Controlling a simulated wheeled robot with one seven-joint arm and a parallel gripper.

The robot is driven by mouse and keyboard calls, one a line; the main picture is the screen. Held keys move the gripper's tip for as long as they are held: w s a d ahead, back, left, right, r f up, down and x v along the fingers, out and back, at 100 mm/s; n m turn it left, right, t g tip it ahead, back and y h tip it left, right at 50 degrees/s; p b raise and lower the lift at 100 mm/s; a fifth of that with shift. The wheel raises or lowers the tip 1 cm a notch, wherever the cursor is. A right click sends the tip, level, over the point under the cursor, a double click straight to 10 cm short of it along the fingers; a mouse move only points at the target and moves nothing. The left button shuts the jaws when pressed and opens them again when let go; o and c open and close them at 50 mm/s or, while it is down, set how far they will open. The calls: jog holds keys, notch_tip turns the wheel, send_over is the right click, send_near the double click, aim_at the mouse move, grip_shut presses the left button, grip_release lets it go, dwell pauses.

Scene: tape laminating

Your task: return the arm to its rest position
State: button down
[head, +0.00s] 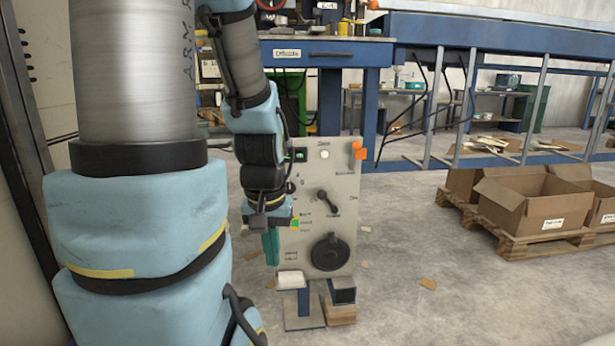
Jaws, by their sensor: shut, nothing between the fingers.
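My arm comes down from the top left, and my gripper (270,248) hangs pointing down at its end. The fingers look teal and are shut, with nothing seen between them. The gripper is in front of the left side of a grey control panel (305,255) and hides part of it. I cannot tell whether it touches the panel. The panel carries a round black dial (330,252), a black rotary switch (328,202), small lit buttons and an orange part (360,151) at its upper right edge.
The panel stands on a low post with a base plate (305,322). Behind it is a blue workbench (320,55), with a long blue-framed table (500,38) to its right. Open cardboard boxes (530,215) sit on a wooden pallet (520,243) at right. The concrete floor (450,305) in front is mostly clear.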

notch_tip(320, 180, up, 26)
jog(key=p, duration=2.4)
jog(key=shift+f, duration=0.15)
